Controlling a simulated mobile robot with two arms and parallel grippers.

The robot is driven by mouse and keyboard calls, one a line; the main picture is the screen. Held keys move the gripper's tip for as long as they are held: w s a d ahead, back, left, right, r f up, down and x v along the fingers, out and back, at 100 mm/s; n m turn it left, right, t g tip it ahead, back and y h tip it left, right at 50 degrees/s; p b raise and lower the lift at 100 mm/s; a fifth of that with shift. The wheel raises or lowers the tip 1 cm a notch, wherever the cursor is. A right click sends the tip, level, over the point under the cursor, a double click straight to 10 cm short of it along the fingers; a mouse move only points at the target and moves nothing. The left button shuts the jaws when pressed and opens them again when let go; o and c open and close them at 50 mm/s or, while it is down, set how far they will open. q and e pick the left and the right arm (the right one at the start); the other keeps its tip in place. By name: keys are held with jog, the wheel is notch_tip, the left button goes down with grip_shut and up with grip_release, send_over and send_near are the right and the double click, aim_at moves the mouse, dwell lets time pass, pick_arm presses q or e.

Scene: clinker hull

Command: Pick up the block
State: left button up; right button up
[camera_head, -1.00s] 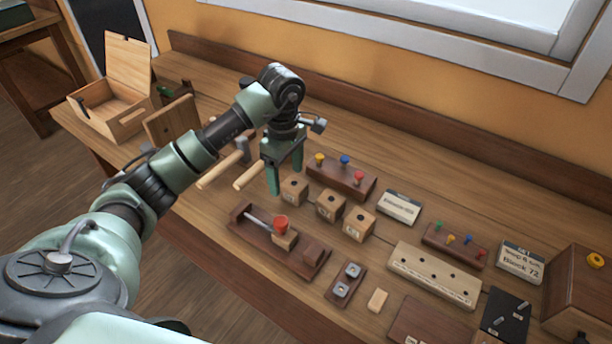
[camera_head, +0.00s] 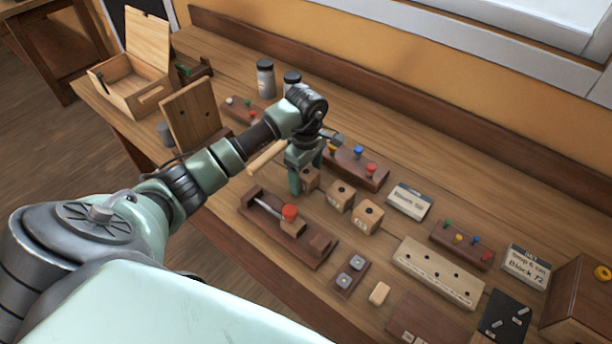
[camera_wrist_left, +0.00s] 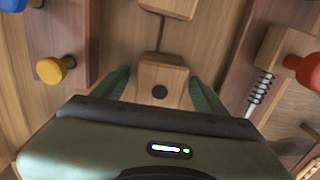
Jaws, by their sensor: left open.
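A row of wooden blocks, each with a dark hole, stands on the bench. The leftmost block (camera_head: 311,180) is partly hidden by my left gripper (camera_head: 303,182) in the head view. The middle block (camera_head: 340,196) and the right block (camera_head: 367,217) stand clear of it. In the left wrist view my left gripper (camera_wrist_left: 160,92) is open, with a finger on each side of the leftmost block (camera_wrist_left: 160,75). I cannot tell whether the fingers touch it. Part of another block (camera_wrist_left: 166,5) shows at the top edge. My right gripper is not in view.
A dark peg rack (camera_head: 357,169) stands behind the blocks. A wooden tray with a red-knobbed clamp (camera_head: 290,213) lies in front. A label card (camera_head: 409,201) and a pale holed board (camera_head: 437,272) are to the right. An open box (camera_head: 133,85) stands far left.

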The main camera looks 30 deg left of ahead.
pick_arm(q)
jog(key=c, duration=1.5)
jog(key=shift+r, duration=0.1)
jog(key=shift+c, duration=0.2)
